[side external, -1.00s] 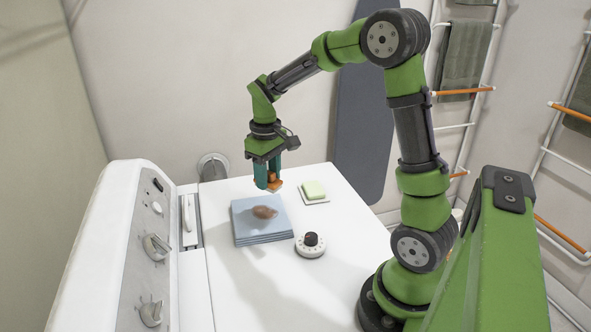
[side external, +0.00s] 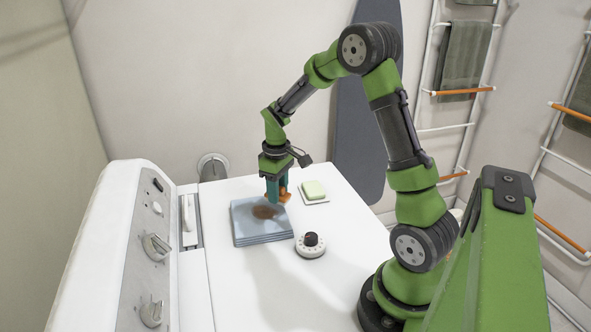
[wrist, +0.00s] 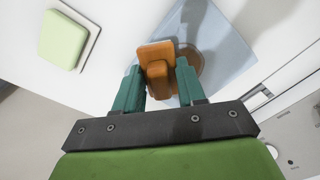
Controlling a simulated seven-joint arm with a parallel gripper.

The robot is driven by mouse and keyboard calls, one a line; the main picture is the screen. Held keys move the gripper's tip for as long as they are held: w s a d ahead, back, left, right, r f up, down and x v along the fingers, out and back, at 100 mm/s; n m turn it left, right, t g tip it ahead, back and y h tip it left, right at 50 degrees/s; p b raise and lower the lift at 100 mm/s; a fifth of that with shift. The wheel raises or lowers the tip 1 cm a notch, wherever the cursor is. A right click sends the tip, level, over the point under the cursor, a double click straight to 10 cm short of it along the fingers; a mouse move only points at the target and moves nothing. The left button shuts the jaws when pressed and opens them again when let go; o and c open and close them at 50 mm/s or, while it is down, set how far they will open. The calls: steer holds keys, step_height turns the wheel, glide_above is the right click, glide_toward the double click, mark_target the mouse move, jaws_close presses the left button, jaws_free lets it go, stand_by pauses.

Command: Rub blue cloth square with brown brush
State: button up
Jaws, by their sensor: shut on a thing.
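The blue cloth square (side external: 248,229) lies as a flat folded stack on the white machine top, with a brown stain (side external: 264,212) on it. My gripper (side external: 278,199) points down at the cloth's back right edge, shut on the orange-brown brush (side external: 285,194). In the wrist view the brush (wrist: 157,66) sits between the teal fingers and overlaps the stain (wrist: 190,62) and cloth (wrist: 222,40). The fingers hide part of the stain. I cannot tell whether the brush touches the cloth.
A green soap bar (side external: 314,189) on a white dish lies right of the brush. A white timer with a dark knob (side external: 311,241) stands right of the cloth. The control panel (side external: 148,235) rises at left. The front of the machine top is clear.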

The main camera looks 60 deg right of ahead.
mark_target(252, 217)
steer(key=shift+f, duration=0.85)
steer(key=shift+w+a+f, duration=0.25)
steer(key=shift+w+f, duration=0.05)
steer(key=shift+f, duration=0.3)
steer(key=shift+c, duration=0.3)
steer(key=shift+w+a+f, duration=0.15)
steer(key=shift+w+a, duration=2.1)
steer(key=shift+w, duration=0.3)
steer(key=shift+s+d, duration=1.3)
steer(key=shift+s, duration=0.15)
steer(key=shift+s+d, duration=1.25)
steer(key=shift+s, duration=0.15)
steer(key=shift+s+a, duration=0.5)
steer(key=shift+a, duration=0.1)
steer(key=shift+w+a, duration=1.25)
steer(key=shift+w, duration=0.2)
steer(key=shift+w+a, duration=1.25)
steer(key=shift+w, duration=0.15)
steer(key=shift+s+d, duration=1.3)
steer(key=shift+s, duration=0.15)
steer(key=shift+s+d, duration=1.25)
steer(key=shift+s, duration=0.2)
steer(key=shift+r, duration=4.15)
